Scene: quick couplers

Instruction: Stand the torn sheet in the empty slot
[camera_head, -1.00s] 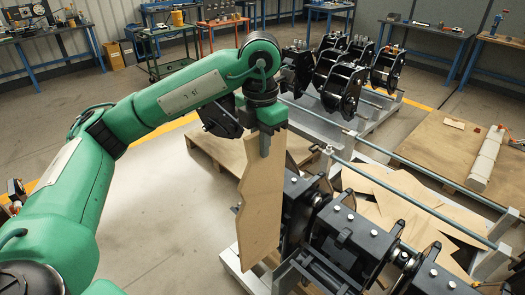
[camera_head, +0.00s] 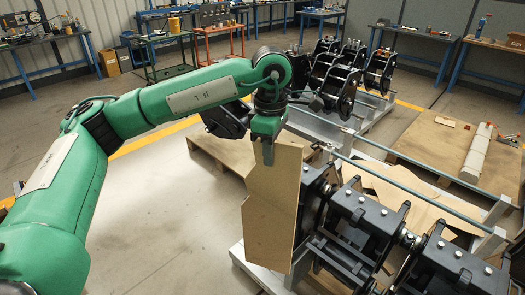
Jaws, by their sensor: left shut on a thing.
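My left gripper (camera_head: 268,152) is shut on the top edge of the torn sheet (camera_head: 270,210), a tan board with a jagged left edge. The sheet hangs upright, its broad face toward me, just left of the row of black couplers (camera_head: 365,225). It hides part of the rack (camera_head: 245,262) behind it. I cannot tell whether its lower end touches the rack. An empty slot cannot be made out clearly. My right gripper is not in view.
More tan sheets (camera_head: 400,195) lie between the rack's blue-grey rails (camera_head: 410,185). Further black couplers (camera_head: 335,75) stand on a rack behind. A pallet (camera_head: 228,150) lies behind the arm. The floor at left is clear.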

